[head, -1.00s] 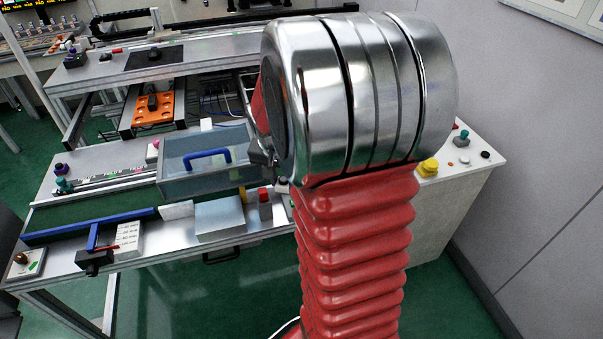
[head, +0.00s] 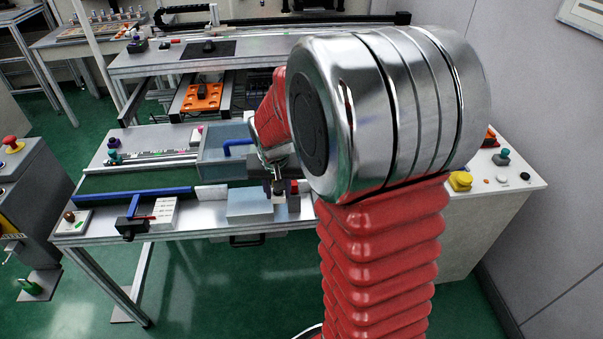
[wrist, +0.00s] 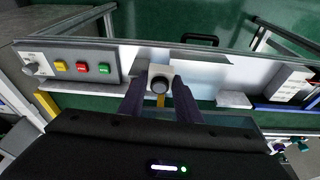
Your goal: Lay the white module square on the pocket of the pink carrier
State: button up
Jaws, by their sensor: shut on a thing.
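My gripper (wrist: 160,95) shows in the wrist view with two dark fingers on either side of a small white block with a dark round face, which looks like the white module (wrist: 153,72). The gripper is shut on it above the bench. In the head view my gripper (head: 279,184) hangs over the bench's front part, right beside the pale grey box; the module cannot be made out there.
The clear bin (head: 215,148) with a blue handle lies behind the grey box (head: 250,206). A blue bar (head: 140,195) runs left along the green belt. A panel with yellow, red and green buttons (wrist: 82,67) is left in the wrist view. My arm hides the bench's right part.

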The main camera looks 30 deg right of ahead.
jog(key=w+a+n, duration=0.3)
jog(key=a, duration=0.4)
jog(key=w+a+f+n+y, duration=0.1)
jog(key=w+a+n, duration=0.2)
jog(key=a, duration=0.4)
jog(key=shift+w+a+f+t+y, duration=0.15)
jog(key=shift+w+a+t+y, duration=0.05)
jog(key=shift+w+t+y, duration=0.15)
